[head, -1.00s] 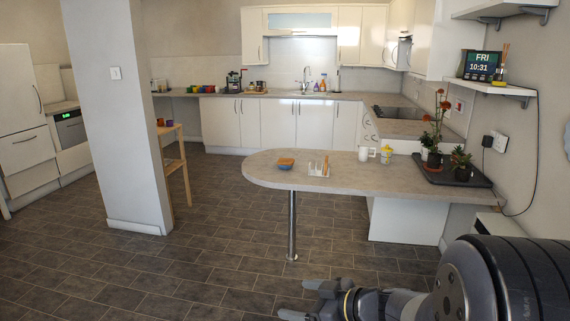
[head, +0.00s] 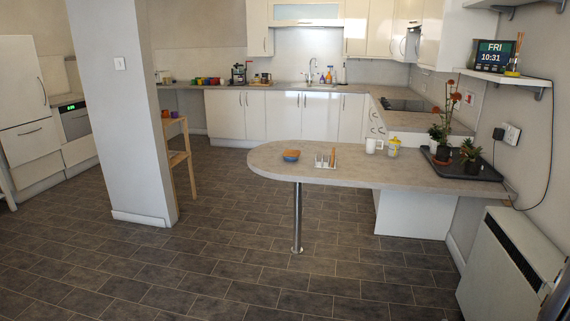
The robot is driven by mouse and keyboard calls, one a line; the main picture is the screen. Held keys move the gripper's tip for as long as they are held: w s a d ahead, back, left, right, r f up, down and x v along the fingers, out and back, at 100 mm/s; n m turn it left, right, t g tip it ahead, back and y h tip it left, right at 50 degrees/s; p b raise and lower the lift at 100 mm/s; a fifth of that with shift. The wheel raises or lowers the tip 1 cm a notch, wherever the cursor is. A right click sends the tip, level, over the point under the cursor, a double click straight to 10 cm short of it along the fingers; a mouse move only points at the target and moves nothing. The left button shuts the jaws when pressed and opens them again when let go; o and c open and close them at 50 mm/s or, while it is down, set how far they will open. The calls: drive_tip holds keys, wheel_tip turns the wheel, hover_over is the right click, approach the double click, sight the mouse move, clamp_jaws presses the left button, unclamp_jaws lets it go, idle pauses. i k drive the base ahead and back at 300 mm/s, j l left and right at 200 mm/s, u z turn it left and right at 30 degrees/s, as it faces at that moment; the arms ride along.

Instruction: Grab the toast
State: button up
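A small blue dish (head: 291,159) with an orange-brown piece (head: 291,153) on it sits near the rounded left end of the grey peninsula counter (head: 400,179). The piece may be the toast, but it is too small to tell. Right of it stands a small white rack (head: 321,163) with a thin brown upright piece (head: 333,157) at its right side, which could also be a slice. My gripper is out of view. Only a dark part, likely of my arm, shows at the bottom right edge.
A white mug (head: 371,146) and a yellow-and-white jar (head: 393,148) stand right of the rack. A dark tray (head: 490,171) holds potted plants. A metal leg (head: 297,218) supports the counter's end. A white heater (head: 506,268) stands at right, a pillar (head: 143,150) at left. The tiled floor before the counter is clear.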

sight(289, 152)
drive_tip(key=i+j, duration=0.2)
drive_tip(key=i, duration=0.3)
drive_tip(key=i+j, duration=0.2)
drive_tip(key=i, duration=0.25)
drive_tip(key=i+j, duration=0.2)
drive_tip(key=i, duration=0.3)
drive_tip(key=i+j, duration=0.2)
drive_tip(key=i, duration=0.25)
drive_tip(key=i+j, duration=0.15)
drive_tip(key=i, duration=0.35)
drive_tip(key=i+j, duration=0.2)
drive_tip(key=i, duration=0.25)
drive_tip(key=i+j, duration=0.2)
drive_tip(key=i, duration=0.3)
drive_tip(key=i+j, duration=0.2)
drive_tip(key=i, duration=0.3)
drive_tip(key=z, duration=0.05)
